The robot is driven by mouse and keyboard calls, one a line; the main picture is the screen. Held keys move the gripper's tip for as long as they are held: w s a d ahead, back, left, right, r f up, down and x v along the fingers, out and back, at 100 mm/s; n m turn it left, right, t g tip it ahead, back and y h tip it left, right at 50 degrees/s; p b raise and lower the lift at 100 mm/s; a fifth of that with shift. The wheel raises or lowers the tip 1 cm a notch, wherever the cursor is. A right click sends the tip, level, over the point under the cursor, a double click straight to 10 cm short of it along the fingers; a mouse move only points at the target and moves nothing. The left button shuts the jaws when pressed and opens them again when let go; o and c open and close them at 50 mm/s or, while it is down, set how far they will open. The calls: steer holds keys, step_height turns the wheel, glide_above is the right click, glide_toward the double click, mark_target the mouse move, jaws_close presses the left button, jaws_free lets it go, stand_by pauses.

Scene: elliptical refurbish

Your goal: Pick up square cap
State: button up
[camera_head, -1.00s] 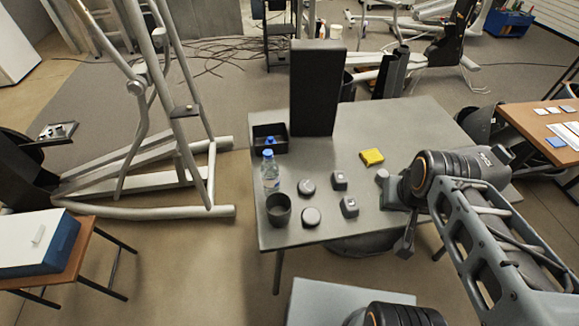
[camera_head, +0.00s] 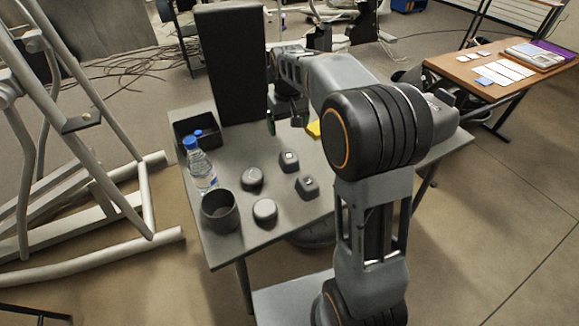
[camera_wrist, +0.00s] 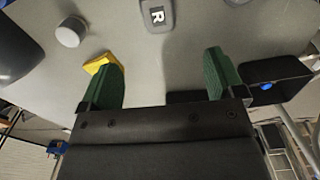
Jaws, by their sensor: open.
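Two grey square caps with rounded corners and white top marks lie on the grey table: a farther square cap (camera_head: 288,160) and a nearer square cap (camera_head: 307,187). My gripper (camera_head: 285,122) hangs over the table, beyond the caps in the head view. The wrist view shows my gripper (camera_wrist: 160,58) open, its green-padded fingers wide apart with nothing between them.
Two round caps (camera_head: 252,177) (camera_head: 265,210) lie left of the square caps. A dark cup (camera_head: 220,211), a water bottle (camera_head: 200,166) and a black box (camera_head: 212,132) line the left side. A yellow block (camera_wrist: 100,62) shows by the left finger, a grey cylinder (camera_wrist: 71,32) beyond it.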

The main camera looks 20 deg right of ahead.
mark_target(289, 155)
step_height(289, 155, down, 14)
steer(key=b, duration=0.2)
steer(key=shift+w+d+r+b, duration=0.1)
steer(key=shift+w+d+b, duration=0.05)
steer(key=shift+b, duration=0.2)
steer(key=shift+c, duration=0.2)
steer(key=c, duration=1)
steer(key=shift+o, duration=0.2)
steer(key=shift+r, duration=0.15)
